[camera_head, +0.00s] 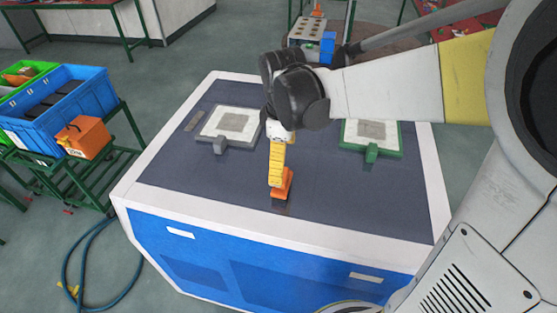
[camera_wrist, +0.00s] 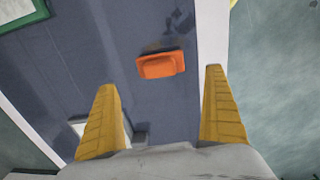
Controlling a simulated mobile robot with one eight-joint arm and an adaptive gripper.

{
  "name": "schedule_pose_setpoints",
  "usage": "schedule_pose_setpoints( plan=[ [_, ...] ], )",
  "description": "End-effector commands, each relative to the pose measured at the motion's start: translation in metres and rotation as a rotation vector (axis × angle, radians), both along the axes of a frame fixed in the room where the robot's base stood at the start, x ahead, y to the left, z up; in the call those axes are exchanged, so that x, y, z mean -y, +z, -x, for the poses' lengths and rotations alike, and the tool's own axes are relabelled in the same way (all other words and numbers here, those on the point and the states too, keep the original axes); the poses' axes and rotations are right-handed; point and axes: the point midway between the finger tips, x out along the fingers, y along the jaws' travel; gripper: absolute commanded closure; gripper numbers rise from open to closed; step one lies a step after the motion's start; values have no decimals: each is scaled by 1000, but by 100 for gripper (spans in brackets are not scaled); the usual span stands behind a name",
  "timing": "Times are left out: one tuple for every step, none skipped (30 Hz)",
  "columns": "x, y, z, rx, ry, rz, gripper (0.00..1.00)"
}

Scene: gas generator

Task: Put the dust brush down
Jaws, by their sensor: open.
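The dust brush (camera_head: 284,186) has an orange body and a dark lower edge. It rests on the dark grey top of the workbench, near the front edge. In the wrist view the orange brush (camera_wrist: 161,64) lies beyond my fingertips, with its dark bristles along one side. My gripper (camera_head: 277,172) has yellow fingers and points down just above the brush, partly hiding it in the head view. In the wrist view my gripper (camera_wrist: 160,78) has its two fingers wide apart with nothing between them.
The workbench (camera_head: 215,220) has a white rim and blue sides. A grey-framed plate (camera_head: 228,125) lies on its left and a green-framed plate (camera_head: 371,134) on its right. Blue crates (camera_head: 65,105) and an orange box (camera_head: 84,137) stand on a green rack at left. A blue hose (camera_head: 80,260) lies on the floor.

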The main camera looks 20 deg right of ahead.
Motion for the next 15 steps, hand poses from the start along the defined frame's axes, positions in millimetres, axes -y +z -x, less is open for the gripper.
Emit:
schedule_pose_setpoints(
  plan=[
    [0,4,1,3,-4,-1,0],
    [0,6,2,7,-10,-1,0],
    [0,9,4,17,-26,-3,0],
    [0,12,7,27,-42,-5,0],
    [0,15,10,41,-65,-8,0],
    [0,20,15,65,-102,-14,0],
    [1,24,20,86,-137,-20,0],
    [1,28,25,109,-174,-27,0],
    [1,34,33,143,-232,-39,0],
    [1,38,39,170,-275,-51,0],
    [1,41,45,198,-322,-63,0],
    [1,46,52,234,-383,-82,0],
    [1,48,58,261,-427,-98,0],
    [1,51,63,288,-473,-115,0],
    [2,54,71,322,-531,-138,0]
  ],
)
